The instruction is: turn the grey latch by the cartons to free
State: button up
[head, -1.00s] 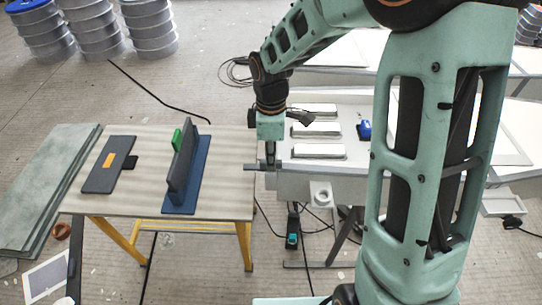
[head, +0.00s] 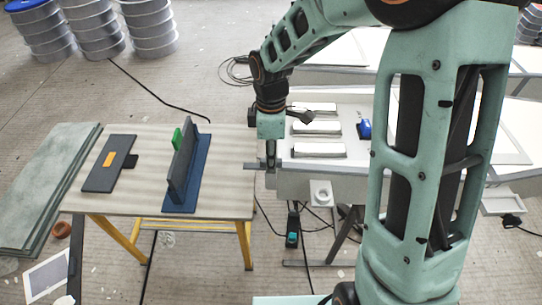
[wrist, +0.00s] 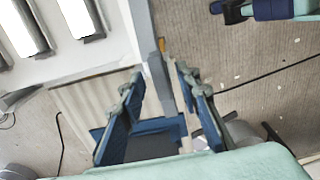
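A grey bar (head: 254,166), which looks like the latch, sticks out sideways at the left edge of the white table. It also shows in the wrist view as a long grey strip (wrist: 157,72) with a small orange spot near its upper end. My gripper (head: 270,160) points down at this bar. In the wrist view my gripper (wrist: 159,77) has its two fingers apart, with the bar in the gap between them. I cannot tell whether either finger touches it. The bar's pivot is not clear. Nothing in view is plainly a carton.
Several white-topped blocks (head: 318,150) and a blue object (head: 365,129) lie on the white table (head: 340,183). A wooden table (head: 228,185) at left holds an upright dark panel (head: 181,165) and a flat dark board (head: 108,178). Cables lie on the floor.

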notch_tip(320, 180, up, 12)
dwell(0.5)
dwell(0.3)
